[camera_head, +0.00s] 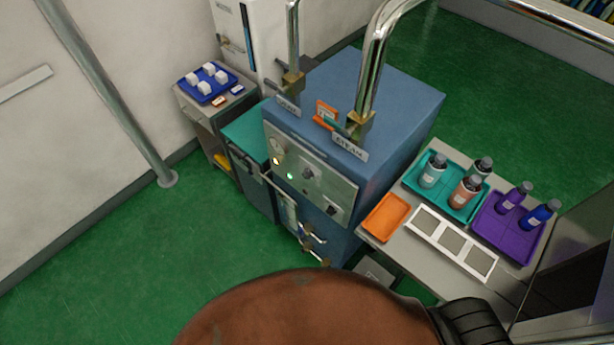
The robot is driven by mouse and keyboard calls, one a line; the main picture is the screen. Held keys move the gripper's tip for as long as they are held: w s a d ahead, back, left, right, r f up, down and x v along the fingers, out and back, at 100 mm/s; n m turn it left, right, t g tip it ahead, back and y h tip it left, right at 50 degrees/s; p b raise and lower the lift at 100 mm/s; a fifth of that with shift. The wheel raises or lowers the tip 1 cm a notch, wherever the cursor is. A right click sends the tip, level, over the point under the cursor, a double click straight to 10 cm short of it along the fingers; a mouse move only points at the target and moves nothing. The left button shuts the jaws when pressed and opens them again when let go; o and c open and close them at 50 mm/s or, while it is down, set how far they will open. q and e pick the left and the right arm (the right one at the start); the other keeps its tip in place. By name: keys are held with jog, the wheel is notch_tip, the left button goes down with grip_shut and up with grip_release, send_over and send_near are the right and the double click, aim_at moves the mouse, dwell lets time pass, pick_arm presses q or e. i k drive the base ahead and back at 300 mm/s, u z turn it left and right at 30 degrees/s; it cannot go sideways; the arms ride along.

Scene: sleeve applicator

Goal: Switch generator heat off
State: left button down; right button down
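The generator is a blue box-shaped cabinet (395,95) in the middle of the head view. Its light control panel (325,185) faces the lower left. The panel carries a round gauge (277,144), a lit yellow lamp (276,160), a lit green lamp (290,176) and dark knobs, one near the middle (308,173) and one lower right (331,209). The heat control's lettering is too small to read, so I cannot tell which knob it is or its setting. Neither of my grippers is in view.
Two shiny pipes rise from the cabinet, the thicker pipe (374,60) beside a "STEAM" label (350,149). Brass-fitted valves (312,240) stick out below the panel. A side table (410,255) with trays and bottles stands right. Green floor (150,250) is clear at left.

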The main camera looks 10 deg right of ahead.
aim_at(331, 210)
jog(key=k, duration=0.5)
jog(key=u, duration=1)
jog(key=i, duration=0.9)
jog(key=z, duration=1.75)
